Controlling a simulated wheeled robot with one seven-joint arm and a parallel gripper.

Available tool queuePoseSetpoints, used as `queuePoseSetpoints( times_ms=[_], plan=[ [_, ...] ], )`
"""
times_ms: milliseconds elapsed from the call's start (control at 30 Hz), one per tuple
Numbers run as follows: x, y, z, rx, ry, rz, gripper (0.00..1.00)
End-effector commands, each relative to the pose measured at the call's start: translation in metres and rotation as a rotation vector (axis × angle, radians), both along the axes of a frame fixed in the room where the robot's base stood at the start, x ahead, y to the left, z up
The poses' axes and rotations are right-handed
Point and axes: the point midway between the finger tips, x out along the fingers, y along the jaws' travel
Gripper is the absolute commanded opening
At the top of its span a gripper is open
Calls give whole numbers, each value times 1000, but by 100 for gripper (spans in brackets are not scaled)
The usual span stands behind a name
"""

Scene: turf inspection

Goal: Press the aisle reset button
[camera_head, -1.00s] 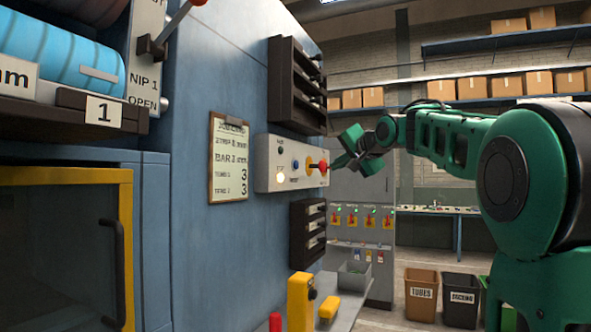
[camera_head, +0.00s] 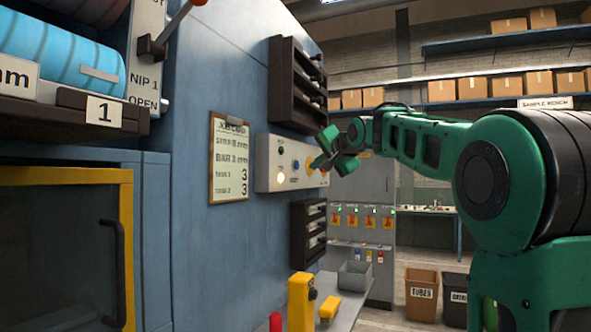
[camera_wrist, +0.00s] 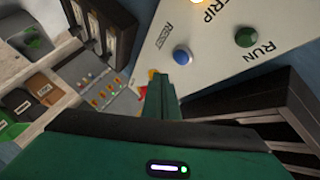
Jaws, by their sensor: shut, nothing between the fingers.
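The aisle control panel (camera_head: 263,163) is a pale box on the blue machine wall. Its blue button (camera_wrist: 182,55), beside the word RESET, is also visible in the head view (camera_head: 296,164). My gripper (camera_wrist: 160,80) is shut and empty. Its tips appear just below and left of the blue button in the wrist view, with a visible gap in the picture; the depth is unclear. In the head view my gripper (camera_head: 315,164) is in front of the panel's right end, right of the blue button. It covers most of a red-and-yellow knob (camera_wrist: 152,74).
The panel also has a green RUN button (camera_wrist: 246,37) and a lit TRIP lamp (camera_wrist: 205,3). Dark racks stand above (camera_head: 288,85) and below (camera_head: 305,230) the panel. A clipboard (camera_head: 229,190) hangs to its left. A grey cabinet (camera_head: 360,185) stands behind.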

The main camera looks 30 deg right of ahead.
Motion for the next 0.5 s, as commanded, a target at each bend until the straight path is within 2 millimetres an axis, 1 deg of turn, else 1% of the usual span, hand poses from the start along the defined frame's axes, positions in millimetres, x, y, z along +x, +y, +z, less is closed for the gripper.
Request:
queuePoseSetpoints(
  times_ms=[33,200,500],
  plan=[
    [5,4,0,0,1,1,0],
    [15,12,0,-1,1,1,0],
    [21,16,0,0,0,-1,0]
  ],
)
